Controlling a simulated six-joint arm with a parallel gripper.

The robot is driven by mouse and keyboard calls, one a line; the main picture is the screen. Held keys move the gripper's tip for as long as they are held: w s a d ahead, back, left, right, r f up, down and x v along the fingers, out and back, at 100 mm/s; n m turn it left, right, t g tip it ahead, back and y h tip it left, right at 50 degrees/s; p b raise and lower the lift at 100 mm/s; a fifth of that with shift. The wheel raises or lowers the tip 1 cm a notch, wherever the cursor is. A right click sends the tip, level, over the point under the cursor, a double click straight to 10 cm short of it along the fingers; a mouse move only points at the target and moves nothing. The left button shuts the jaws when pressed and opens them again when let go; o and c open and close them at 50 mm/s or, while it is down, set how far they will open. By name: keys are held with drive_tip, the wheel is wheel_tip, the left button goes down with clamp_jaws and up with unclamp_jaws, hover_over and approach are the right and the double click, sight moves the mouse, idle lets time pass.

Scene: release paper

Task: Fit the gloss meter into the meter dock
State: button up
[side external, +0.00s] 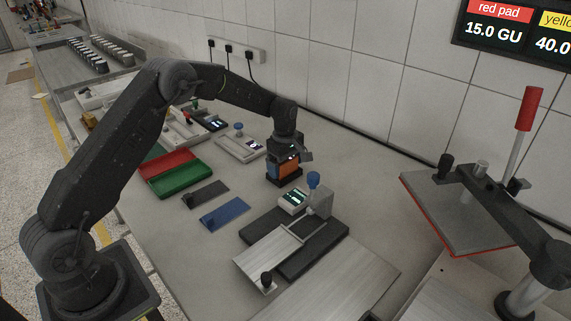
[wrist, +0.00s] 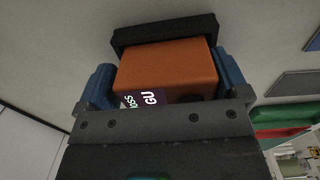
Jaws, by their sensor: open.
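The gloss meter (side external: 285,167) is an orange block with a small lit display, seen beneath my gripper (side external: 288,153) on the bench. In the wrist view the gloss meter (wrist: 165,72) lies between the two blue fingers of my gripper (wrist: 165,80). The fingers are open, one on each side of it. A black base, which looks like the meter dock (wrist: 165,32), shows around the meter's far end and is wider than the meter. The dock (side external: 287,182) also shows as a dark rim under the meter. The meter stands upright, apparently seated in it; the contact is hidden.
A dark-based instrument with a metal plate (side external: 262,256) stands just in front. Blue (side external: 224,214) and dark grey (side external: 205,194) plates lie to the left, with green (side external: 181,180) and red (side external: 167,163) pads beyond. A white instrument (side external: 240,146) stands behind. A lever press (side external: 455,215) is at right.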

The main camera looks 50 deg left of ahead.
wheel_tip(320, 180, up, 12)
drive_tip(key=s+d+r+m+t, duration=0.1)
drive_tip(key=s+d+r+m, duration=0.3)
drive_tip(key=s+r, duration=0.45)
drive_tip(key=s+d+r+m+t, duration=0.25)
drive_tip(key=s+r+m, duration=0.25)
drive_tip(key=s, duration=0.4)
drive_tip(key=s+d+f+m+t, duration=0.1)
drive_tip(key=s+m, duration=0.3)
drive_tip(key=s, duration=0.4)
drive_tip(key=s+d+f+m, duration=0.2)
drive_tip(key=s+m, duration=0.3)
drive_tip(key=s, duration=0.4)
drive_tip(key=shift+s+d+t, duration=0.15)
drive_tip(key=shift+d+t, duration=0.2)
drive_tip(key=shift+d, duration=0.35)
